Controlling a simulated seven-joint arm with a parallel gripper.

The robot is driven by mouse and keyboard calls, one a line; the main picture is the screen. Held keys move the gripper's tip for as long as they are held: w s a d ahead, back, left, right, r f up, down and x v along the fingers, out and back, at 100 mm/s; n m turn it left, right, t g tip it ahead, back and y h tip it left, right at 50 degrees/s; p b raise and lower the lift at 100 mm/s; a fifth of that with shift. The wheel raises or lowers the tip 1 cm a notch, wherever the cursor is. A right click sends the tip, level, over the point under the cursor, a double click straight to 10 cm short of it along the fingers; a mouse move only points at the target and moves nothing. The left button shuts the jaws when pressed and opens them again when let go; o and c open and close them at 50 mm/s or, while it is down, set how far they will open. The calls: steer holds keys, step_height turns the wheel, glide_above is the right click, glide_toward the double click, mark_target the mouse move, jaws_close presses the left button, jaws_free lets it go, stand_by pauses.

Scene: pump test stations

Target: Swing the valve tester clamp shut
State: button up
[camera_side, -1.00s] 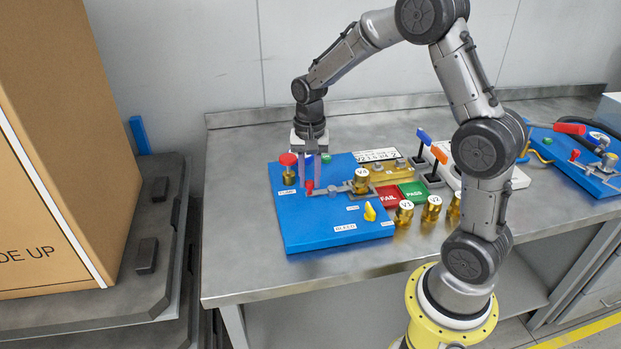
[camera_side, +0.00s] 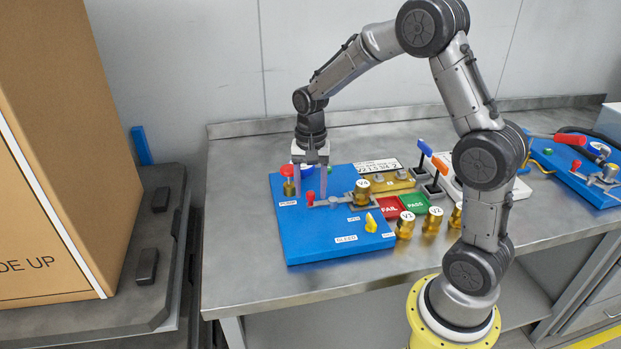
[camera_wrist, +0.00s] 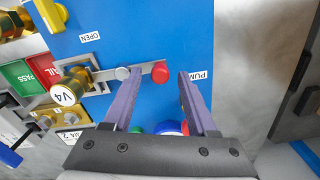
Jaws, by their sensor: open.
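The valve tester (camera_side: 350,240) is a blue board on the bench. Its clamp is a grey bar (camera_side: 330,203) with a red knob (camera_side: 310,197) at its left end. The wrist view shows the red knob (camera_wrist: 161,72) and the bar (camera_wrist: 110,74) running left toward a brass valve marked V4 (camera_wrist: 72,88). This valve (camera_side: 362,190) stands on the board in the side view. My gripper (camera_side: 310,195) points down over the board, open.
A red-capped pump (camera_side: 287,170) stands close left of my fingers. A yellow handle (camera_side: 370,222) is at the board's front right. Brass valves (camera_side: 405,225), red FAIL and green PASS pads (camera_side: 415,202) and upright levers (camera_side: 438,165) are to the right.

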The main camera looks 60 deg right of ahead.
step_height(320, 180, up, 14)
stand_by(0.5)
steer(key=s+a+r+n+t, duration=0.35)
steer(key=s+a+r, duration=0.4)
steer(key=s, duration=0.35)
steer(key=s+a+f+n+t, duration=0.2)
steer(key=s+f+n, duration=0.5)
steer(key=s, duration=0.3)
steer(key=shift+s+n, duration=0.3)
steer(key=shift+n, duration=0.55)
